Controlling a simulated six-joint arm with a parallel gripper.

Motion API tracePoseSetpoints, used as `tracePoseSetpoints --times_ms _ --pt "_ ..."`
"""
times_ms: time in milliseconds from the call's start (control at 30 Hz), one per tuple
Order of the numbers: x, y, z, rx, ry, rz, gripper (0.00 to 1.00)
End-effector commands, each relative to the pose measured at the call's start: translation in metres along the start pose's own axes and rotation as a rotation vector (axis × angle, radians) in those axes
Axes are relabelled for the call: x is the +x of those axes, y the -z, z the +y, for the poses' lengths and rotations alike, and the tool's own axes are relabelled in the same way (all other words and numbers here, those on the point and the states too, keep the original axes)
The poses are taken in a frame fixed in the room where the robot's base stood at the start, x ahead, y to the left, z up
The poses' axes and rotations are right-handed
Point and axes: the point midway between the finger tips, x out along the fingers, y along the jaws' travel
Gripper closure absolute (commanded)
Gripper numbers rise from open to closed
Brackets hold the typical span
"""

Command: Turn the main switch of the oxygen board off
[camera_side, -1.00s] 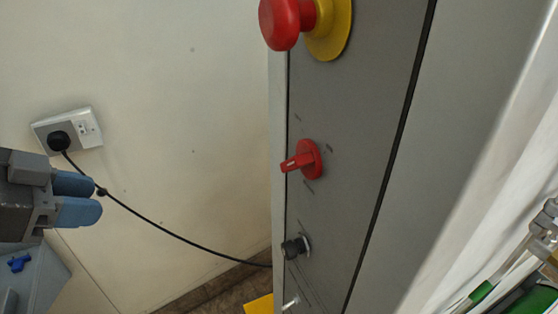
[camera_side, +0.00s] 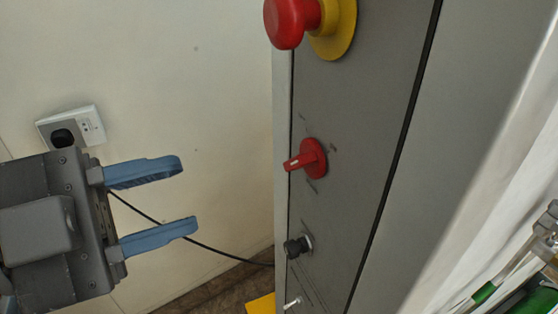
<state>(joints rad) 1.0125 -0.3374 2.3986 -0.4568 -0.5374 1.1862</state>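The grey oxygen board (camera_side: 350,120) stands upright at the centre right. A red rotary switch (camera_side: 308,159) with a white mark on its handle sits midway up its face, with short dark marks around it; it looks like the main switch. My gripper (camera_side: 190,196) is at the left, its two blue fingers spread apart, one above the other, pointing right toward the board. It is empty and clear of the red switch by a wide gap.
A red mushroom button on a yellow base (camera_side: 335,30) is above the switch. A black knob (camera_side: 297,246) is below it. A wall socket (camera_side: 85,125) with a black plug and cable is behind my gripper. Clear tubes and green parts are at the lower right.

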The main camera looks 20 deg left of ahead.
Motion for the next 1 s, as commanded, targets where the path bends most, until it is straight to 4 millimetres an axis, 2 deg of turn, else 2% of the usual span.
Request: tracePoseSetpoints --times_ms 33,300,500,700,933,1000 --pt "0.011 -0.002 0.001 0.001 -0.001 -0.005 0.64" --pt "0.062 -0.002 0.001 -0.001 -0.002 -0.004 0.64" --pt "0.087 -0.001 0.001 -0.001 -0.003 -0.002 0.64" --pt "0.096 -0.001 0.000 -0.001 -0.002 -0.001 0.64" --pt "0.097 -0.001 0.000 -0.001 -0.002 -0.001 0.64" --pt "0.096 -0.001 0.000 -0.001 -0.002 -0.001 0.70"
